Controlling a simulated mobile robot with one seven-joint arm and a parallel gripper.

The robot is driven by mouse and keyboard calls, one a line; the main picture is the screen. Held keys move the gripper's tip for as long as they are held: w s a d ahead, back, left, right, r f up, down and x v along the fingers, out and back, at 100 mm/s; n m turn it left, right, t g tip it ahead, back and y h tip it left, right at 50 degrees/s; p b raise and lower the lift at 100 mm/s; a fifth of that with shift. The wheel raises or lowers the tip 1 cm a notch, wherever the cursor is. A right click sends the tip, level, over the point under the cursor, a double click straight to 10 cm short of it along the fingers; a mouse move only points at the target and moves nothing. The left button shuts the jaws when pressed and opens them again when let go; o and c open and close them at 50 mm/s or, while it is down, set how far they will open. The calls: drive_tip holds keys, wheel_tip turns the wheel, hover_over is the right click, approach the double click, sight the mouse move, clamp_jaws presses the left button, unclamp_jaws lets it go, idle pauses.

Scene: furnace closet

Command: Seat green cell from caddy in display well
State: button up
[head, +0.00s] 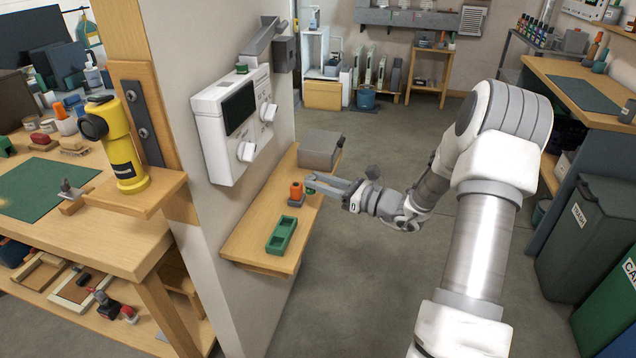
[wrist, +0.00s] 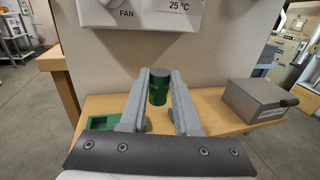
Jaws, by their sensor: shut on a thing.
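My gripper (head: 312,187) is shut on a green cell (wrist: 158,91), a short upright cylinder with a grey top, held between the fingertips above the wooden shelf. Only a sliver of the cell shows in the head view. The green caddy (head: 281,238) lies on the near part of the shelf; in the wrist view the caddy (wrist: 97,106) is left of the fingers. The white wall unit (head: 228,118) has a dark display (head: 239,108) and knobs. Its lower edge (wrist: 135,22), marked FAN and 25 °C, shows above the cell. I cannot make out a well in it.
An orange-topped piece (head: 296,190) on a dark base stands on the shelf (head: 240,240), just left of my gripper. A grey box (head: 320,148) is at the shelf's far end. The wall lies behind the shelf; open floor (head: 370,280) is to the right.

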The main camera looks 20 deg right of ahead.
clamp_jaws()
wheel_tip(320, 180, up, 4)
drive_tip(key=p, duration=0.3)
drive_tip(key=shift+a+f, duration=0.1)
idle(1.3)
